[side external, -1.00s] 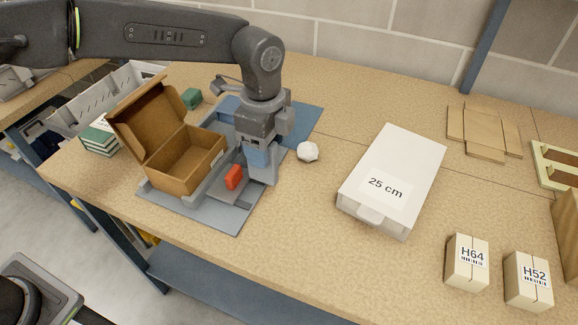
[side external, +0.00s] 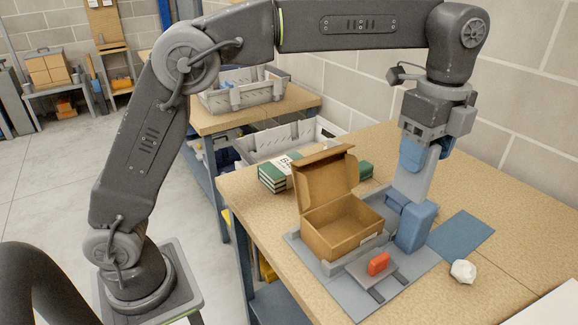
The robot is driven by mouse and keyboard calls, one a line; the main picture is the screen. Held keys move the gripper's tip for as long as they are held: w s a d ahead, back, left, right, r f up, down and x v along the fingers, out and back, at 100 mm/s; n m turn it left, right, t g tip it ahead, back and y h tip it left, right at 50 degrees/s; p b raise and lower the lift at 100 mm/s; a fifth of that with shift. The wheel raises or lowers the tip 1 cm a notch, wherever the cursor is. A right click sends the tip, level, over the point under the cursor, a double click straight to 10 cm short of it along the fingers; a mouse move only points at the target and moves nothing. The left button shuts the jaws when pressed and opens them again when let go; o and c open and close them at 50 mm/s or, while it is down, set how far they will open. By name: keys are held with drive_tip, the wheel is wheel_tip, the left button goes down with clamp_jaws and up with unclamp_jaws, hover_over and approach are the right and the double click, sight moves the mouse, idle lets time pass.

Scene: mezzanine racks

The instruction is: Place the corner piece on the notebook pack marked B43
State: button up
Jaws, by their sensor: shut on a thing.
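My gripper (side external: 415,195) is above the right side of the grey fixture and appears shut on a blue blocky piece (side external: 418,228), seemingly the corner piece. Its fingers partly hide it, and I cannot tell whether its lower end touches the fixture. A green-and-white notebook pack (side external: 272,180) lies at the table's left edge, behind the open carton. Its label shows a "B"; the rest is hidden by the carton. My gripper is well to the right of this pack. Another green pack (side external: 365,171) lies behind the carton, its label not visible.
The open brown carton (side external: 342,228) with raised lid stands between my gripper and the labelled pack. A red piece (side external: 378,264) sits on the grey fixture (side external: 340,293). A white lump (side external: 463,271) lies beside a blue mat (side external: 458,237). A grey bin (side external: 262,143) is behind.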

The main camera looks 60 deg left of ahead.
wheel_tip(320, 180, up, 4)
drive_tip(key=w+a+n, duration=0.2)
drive_tip(key=a+n, duration=0.3)
drive_tip(key=a, duration=2.1)
drive_tip(key=s+a+n, duration=0.2)
drive_tip(key=s+a, duration=0.4)
drive_tip(key=a, duration=0.5)
drive_tip(key=s+a+n, duration=0.2)
drive_tip(key=s+a, duration=0.3)
drive_tip(key=a, duration=0.6)
hover_over(286, 164)
wheel_tip(286, 164, down, 18)
drive_tip(key=shift+d+f, duration=0.1)
drive_tip(key=shift+f, duration=1.75)
drive_tip(key=shift+f, duration=0.15)
